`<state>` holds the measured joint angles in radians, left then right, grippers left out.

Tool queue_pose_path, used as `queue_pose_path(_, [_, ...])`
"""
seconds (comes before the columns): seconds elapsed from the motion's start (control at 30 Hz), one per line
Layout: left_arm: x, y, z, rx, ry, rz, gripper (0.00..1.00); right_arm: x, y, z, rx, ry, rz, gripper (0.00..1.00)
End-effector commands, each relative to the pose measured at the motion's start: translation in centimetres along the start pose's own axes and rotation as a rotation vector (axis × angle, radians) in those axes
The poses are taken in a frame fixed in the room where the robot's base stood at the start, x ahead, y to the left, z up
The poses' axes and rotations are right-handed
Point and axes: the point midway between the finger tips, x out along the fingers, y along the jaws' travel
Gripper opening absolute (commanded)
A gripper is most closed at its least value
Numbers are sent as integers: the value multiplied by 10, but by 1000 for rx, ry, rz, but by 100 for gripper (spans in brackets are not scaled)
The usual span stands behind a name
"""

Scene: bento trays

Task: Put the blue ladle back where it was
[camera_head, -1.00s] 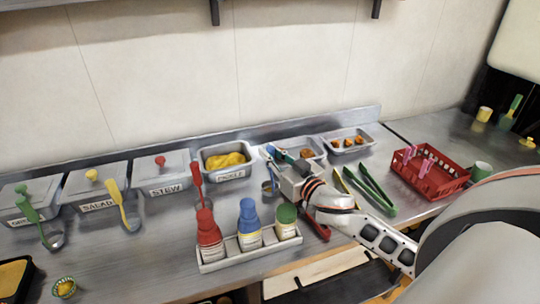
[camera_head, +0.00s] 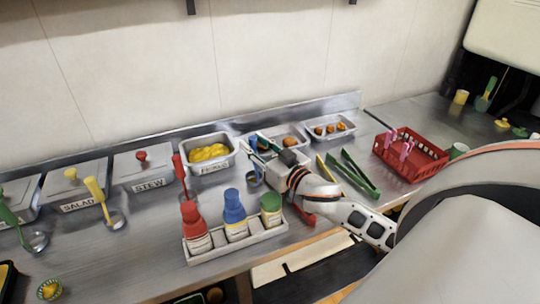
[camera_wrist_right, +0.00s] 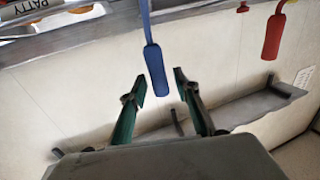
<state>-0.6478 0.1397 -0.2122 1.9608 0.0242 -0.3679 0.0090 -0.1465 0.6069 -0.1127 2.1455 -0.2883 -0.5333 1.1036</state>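The blue ladle's handle (camera_head: 253,145) stands beside my right gripper in the head view, and its metal bowl (camera_head: 254,179) shows low, near the counter in front of the trays. In the right wrist view the blue handle (camera_wrist_right: 156,70) shows between the two green fingers, with a gap on each side. My right gripper (camera_wrist_right: 157,88) is open. In the head view the gripper (camera_head: 262,157) is just right of the handle, and its wrist partly covers the tray behind. My left gripper is not in view.
A sauce rack (camera_head: 262,237) with red, blue and green-capped bottles stands in front. A red ladle (camera_head: 181,170) is to the left by the pickle tray (camera_head: 225,167). Green tongs (camera_head: 358,173) and a red basket (camera_head: 430,172) lie to the right.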

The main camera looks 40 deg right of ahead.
Motion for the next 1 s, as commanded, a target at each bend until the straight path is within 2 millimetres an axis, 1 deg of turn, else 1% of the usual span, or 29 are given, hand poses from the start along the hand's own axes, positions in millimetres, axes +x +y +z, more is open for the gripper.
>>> queue_pose_path(0.03, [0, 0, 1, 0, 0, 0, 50, -8, 0, 1, 2, -2, 0, 31])
queue_pose_path(0.4, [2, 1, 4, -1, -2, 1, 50, -69, 0, 2, 2, -3, 0, 31])
queue_pose_path(0.6, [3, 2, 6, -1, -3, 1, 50, -95, 0, 1, 2, -2, 1, 31])
queue_pose_path(0.8, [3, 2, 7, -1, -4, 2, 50, -108, 0, 0, 1, 0, 0, 31])
queue_pose_path(1.0, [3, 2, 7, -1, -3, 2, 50, -110, 0, -1, -1, 1, 0, 31])
